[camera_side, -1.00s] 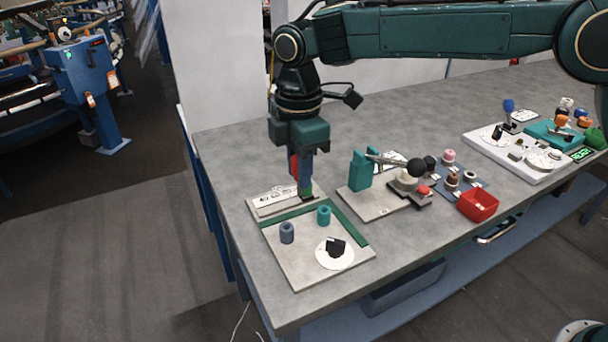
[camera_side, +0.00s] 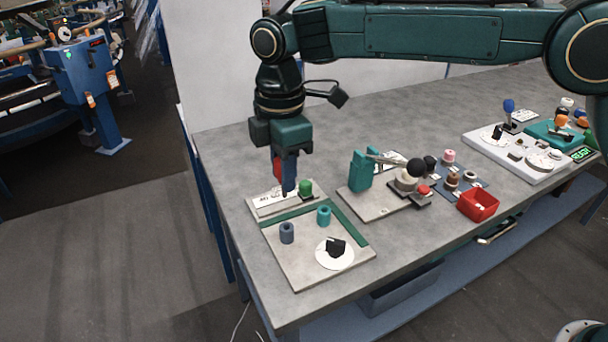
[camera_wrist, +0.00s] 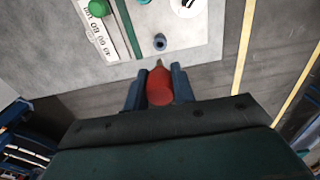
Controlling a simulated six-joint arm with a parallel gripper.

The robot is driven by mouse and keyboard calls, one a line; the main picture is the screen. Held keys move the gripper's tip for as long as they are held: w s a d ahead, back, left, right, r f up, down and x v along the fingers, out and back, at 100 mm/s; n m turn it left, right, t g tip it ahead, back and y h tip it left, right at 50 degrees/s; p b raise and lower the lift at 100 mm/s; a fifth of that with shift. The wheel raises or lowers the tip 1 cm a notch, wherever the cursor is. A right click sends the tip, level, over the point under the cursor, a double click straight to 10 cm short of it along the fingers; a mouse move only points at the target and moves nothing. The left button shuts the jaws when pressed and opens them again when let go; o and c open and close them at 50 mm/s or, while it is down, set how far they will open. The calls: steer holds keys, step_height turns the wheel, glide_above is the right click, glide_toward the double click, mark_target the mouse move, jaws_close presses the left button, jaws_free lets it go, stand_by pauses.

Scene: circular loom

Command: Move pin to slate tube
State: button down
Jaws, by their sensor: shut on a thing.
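My gripper (camera_side: 284,182) is shut on a red pin, partly hidden by the fingers in the side view (camera_side: 277,168). In the wrist view the pin (camera_wrist: 160,88) sits between the two blue fingers, its narrow tan tip pointing away from my gripper. The slate tube (camera_side: 287,233) stands upright on the left part of the pale board, open at the top. It also shows in the wrist view (camera_wrist: 160,41), ahead of the pin's tip and apart from it. The teal tube (camera_side: 323,215) stands to its right.
A green knob (camera_side: 305,187) stands by the marked white strip (camera_side: 272,200) behind the green bar (camera_side: 345,222). A white disc (camera_side: 328,262) with a black piece lies at the board's front right. A teal clamp fixture (camera_side: 360,171) and red bin (camera_side: 478,204) stand further right.

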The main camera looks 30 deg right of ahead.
mark_target(285, 195)
steer(key=shift+f, duration=2.75)
steer(key=shift+f, duration=1.3)
steer(key=shift+f, duration=1.2)
steer(key=c, duration=1.1)
jaws_free()
step_height(285, 195, up, 14)
steer(key=shift+f, duration=0.15)
